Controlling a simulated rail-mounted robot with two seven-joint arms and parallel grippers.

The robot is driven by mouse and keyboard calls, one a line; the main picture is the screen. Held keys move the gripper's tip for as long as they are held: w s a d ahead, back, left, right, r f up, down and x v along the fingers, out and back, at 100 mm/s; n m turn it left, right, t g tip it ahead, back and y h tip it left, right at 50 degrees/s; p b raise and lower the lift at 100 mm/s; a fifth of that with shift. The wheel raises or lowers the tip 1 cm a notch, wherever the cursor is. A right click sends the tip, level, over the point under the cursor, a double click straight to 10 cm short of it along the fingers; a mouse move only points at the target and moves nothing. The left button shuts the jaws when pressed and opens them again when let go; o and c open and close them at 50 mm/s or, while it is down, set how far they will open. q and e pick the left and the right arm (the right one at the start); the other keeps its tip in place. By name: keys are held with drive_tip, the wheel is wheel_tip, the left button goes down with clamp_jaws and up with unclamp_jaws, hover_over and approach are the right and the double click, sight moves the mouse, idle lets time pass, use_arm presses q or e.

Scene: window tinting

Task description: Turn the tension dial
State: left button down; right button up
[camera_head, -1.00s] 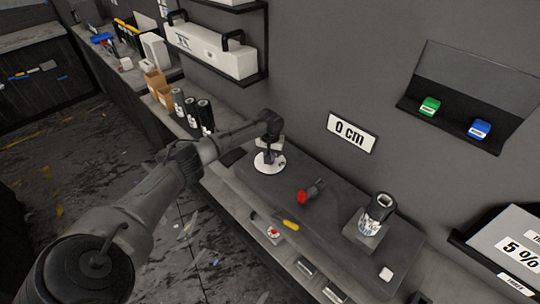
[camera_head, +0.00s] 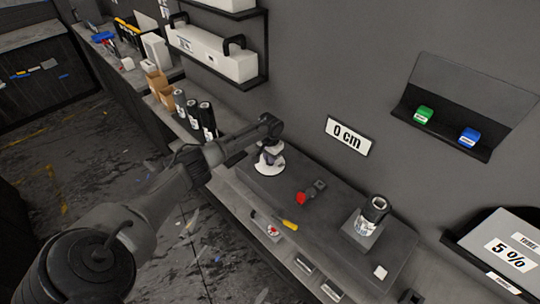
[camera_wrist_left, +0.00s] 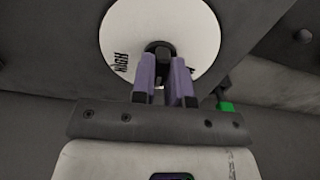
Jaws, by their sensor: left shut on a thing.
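The tension dial is a white round disc (camera_head: 262,170) on the grey bench top, at the back left end of the bench. In the left wrist view, the dial (camera_wrist_left: 202,40) shows the word HIGH near its left side and a black knob (camera_wrist_left: 158,47) at its middle. My left gripper (camera_head: 269,160) points down over the dial from above. Its purple fingers (camera_wrist_left: 166,78) are close together on the knob, and they hide part of it. My right gripper is not in view.
A red-ended tool (camera_head: 302,198) and a yellow-handled tool (camera_head: 289,225) lie on the bench. A dark roll in a holder (camera_head: 362,226) stands to the right. Black bottles (camera_head: 195,114) stand left of the arm.

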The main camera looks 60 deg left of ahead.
use_arm(q)
drive_tip(key=shift+m, duration=0.4)
drive_tip(key=c, duration=1.1)
unclamp_jaws()
drive_tip(key=shift+r+p, duration=0.65)
drive_tip(key=shift+r, duration=6.25)
drive_tip(key=shift+w, duration=0.1)
